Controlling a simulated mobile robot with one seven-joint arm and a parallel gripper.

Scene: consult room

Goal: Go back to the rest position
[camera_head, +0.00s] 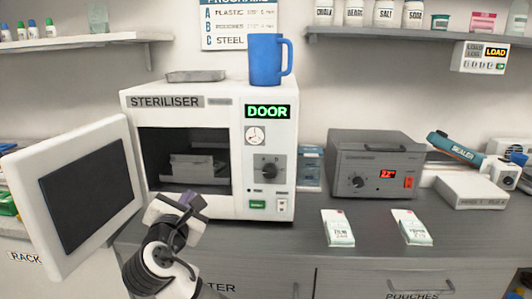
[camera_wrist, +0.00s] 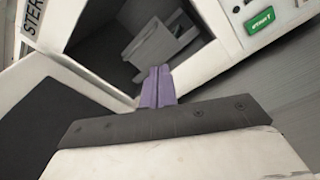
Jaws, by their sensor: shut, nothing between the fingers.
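My gripper (camera_head: 187,199) is in front of the steriliser's open chamber, low and near its front edge. In the wrist view its purple fingers (camera_wrist: 157,88) are together with nothing between them. The white steriliser (camera_head: 226,207) stands on the counter, its display reading DOOR. Its door (camera_head: 124,142) hangs open to the left. A grey tray or rack (camera_head: 192,169) sits inside the dark chamber; it also shows in the wrist view (camera_wrist: 160,42), beyond the fingertips. My arm hides part of the chamber's lower front.
A blue mug (camera_head: 264,60) and a grey lid-like tray (camera_head: 196,76) stand on top of the steriliser. Right of it are a grey box device (camera_head: 375,146), two pouches (camera_head: 338,228) (camera_head: 411,227) and a sealer (camera_head: 459,148). The counter front between steriliser and pouches is clear.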

